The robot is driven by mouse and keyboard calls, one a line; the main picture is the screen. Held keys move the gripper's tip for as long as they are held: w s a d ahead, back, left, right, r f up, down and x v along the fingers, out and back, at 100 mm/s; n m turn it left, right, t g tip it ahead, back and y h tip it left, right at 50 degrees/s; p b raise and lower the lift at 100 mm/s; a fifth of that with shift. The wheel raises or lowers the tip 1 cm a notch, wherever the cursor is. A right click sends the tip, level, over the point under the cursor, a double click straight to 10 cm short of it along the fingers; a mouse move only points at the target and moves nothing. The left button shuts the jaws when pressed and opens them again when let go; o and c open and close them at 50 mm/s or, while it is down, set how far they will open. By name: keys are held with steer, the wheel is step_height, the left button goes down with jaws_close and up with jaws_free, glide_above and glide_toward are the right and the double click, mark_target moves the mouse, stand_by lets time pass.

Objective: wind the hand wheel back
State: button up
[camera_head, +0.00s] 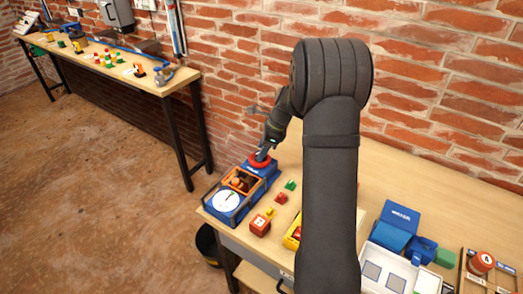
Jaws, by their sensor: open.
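A red hand wheel (260,161) sits on the back end of a blue device (262,174) at the table's left end. The device has a white round dial (226,201) at its front and an orange-edged opening (241,181) in the middle. My gripper (262,154) points down right over the red wheel, small and dark in this view. It is open, with its fingertips at or just above the wheel; I cannot tell if they touch it. My gripper hides part of the wheel's top.
Small green (290,185) and red (281,198) blocks and an orange-red box (260,225) lie right of the device. A blue box (396,229) and white tray (388,275) stand further right. The brick wall is close behind. A dark bucket (208,245) stands below.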

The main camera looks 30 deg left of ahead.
steer(key=shift+s+a+f, duration=0.1)
steer(key=shift+a+f, duration=0.1)
steer(key=shift+f, duration=0.3)
steer(key=c, duration=1)
